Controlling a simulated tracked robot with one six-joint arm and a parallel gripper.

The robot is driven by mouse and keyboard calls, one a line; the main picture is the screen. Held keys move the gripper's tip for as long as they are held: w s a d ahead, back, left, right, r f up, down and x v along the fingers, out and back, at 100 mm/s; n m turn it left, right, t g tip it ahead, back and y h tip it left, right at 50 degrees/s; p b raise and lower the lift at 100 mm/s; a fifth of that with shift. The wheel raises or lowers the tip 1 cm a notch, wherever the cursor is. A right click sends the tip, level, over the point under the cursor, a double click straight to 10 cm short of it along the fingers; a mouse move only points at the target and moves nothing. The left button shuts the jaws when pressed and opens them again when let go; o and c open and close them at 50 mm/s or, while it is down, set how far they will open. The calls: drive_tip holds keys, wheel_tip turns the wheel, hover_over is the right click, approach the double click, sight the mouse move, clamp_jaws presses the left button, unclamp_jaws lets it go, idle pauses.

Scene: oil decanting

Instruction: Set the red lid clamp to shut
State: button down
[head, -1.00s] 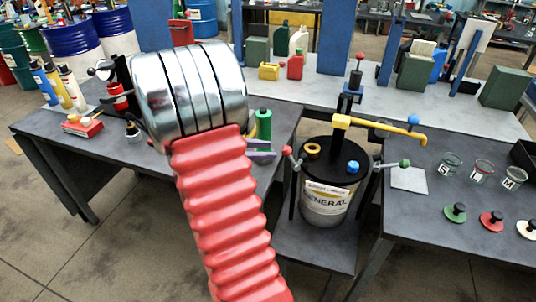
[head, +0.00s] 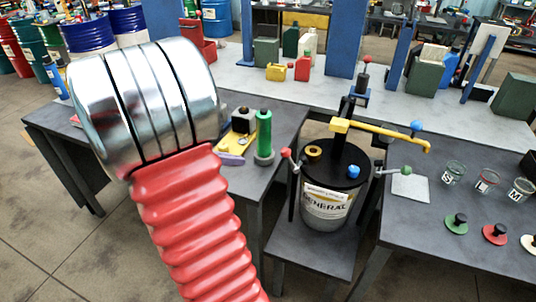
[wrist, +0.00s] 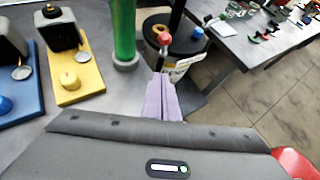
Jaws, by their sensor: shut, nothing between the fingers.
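The red lid clamp is a short lever with a red knob (head: 286,153) at the left rim of the drum (head: 325,208). Its knob end points outward and up, away from the black lid (head: 336,166). In the wrist view the red knob (wrist: 164,38) shows just beyond my fingertips. My gripper (head: 230,160) has pale purple fingers, shut and empty, left of the red knob and apart from it in the head view. The fingers also show in the wrist view (wrist: 161,82). My arm hides much of the left bench.
A green cylinder (head: 264,135) stands on the left bench between my fingers and the drum. A yellow pipe (head: 385,133) crosses above the lid. A green-knobbed lever (head: 407,170) sticks out at the drum's right. Jars (head: 487,180) stand on the right bench.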

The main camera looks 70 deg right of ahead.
drive_tip(key=shift+s, duration=0.2)
drive_tip(key=x, duration=1)
drive_tip(key=shift+s+d+r, duration=0.25)
drive_tip(key=shift+s+d, duration=0.45)
drive_tip(key=shift+d, duration=0.15)
drive_tip(key=shift+s+d+r, duration=0.2)
drive_tip(key=shift+s+d, duration=0.3)
drive_tip(key=shift+d, duration=0.15)
drive_tip(key=shift+r, duration=0.15)
